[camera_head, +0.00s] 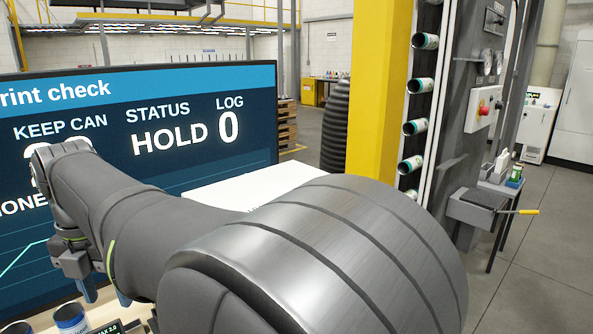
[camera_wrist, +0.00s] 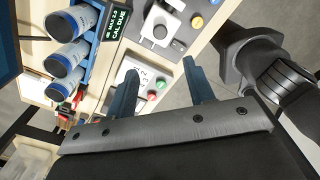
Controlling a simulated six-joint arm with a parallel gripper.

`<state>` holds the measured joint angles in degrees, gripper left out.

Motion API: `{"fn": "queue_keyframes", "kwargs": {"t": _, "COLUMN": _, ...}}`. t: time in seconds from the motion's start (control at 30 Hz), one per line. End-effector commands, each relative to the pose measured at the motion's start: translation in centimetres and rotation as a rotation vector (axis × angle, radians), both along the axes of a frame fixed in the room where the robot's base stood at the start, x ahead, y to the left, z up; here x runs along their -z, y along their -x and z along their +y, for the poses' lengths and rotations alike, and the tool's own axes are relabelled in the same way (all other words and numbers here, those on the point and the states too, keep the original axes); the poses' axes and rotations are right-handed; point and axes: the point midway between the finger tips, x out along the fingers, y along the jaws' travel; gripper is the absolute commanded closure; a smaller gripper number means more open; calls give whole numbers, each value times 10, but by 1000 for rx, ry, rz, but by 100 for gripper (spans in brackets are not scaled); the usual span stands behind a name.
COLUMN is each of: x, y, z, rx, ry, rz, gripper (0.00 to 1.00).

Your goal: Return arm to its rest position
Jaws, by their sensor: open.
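My gripper (camera_head: 105,299) hangs at the lower left of the head view, with its blue fingers pointing down. My arm stretches across the front of that view and hides part of the scene. In the wrist view, my gripper (camera_wrist: 159,68) is open, its two blue fingers well apart with nothing between them. Below the fingers is a light bench top (camera_wrist: 207,38) with a panel (camera_wrist: 148,84) bearing a red and a green button. The fingers look apart from the bench.
Blue-and-white cans (camera_wrist: 67,56) stand in a row beside a small dark display (camera_wrist: 115,24). A large screen (camera_head: 200,160) reading "HOLD" and "LOG 0" stands behind my arm. A yellow post (camera_head: 379,90) and a can rack (camera_head: 411,128) stand to the right.

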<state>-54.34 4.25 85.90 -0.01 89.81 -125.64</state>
Motion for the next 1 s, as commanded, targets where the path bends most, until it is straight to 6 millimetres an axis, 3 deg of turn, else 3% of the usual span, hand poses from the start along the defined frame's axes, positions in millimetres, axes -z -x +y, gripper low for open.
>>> {"fn": "queue_keyframes", "kwargs": {"t": 0.63, "x": 128, "y": 0, "z": 0, "rx": 0, "ry": 3, "rz": 2, "gripper": 51}}
{"fn": "queue_keyframes", "kwargs": {"t": 0.8, "x": 148, "y": 0, "z": -1, "rx": 0, "ry": 2, "rz": 2, "gripper": 51}}
{"fn": "queue_keyframes", "kwargs": {"t": 1.0, "x": 146, "y": 6, "z": 6, "rx": -1, "ry": 0, "rz": 0, "gripper": 51}}
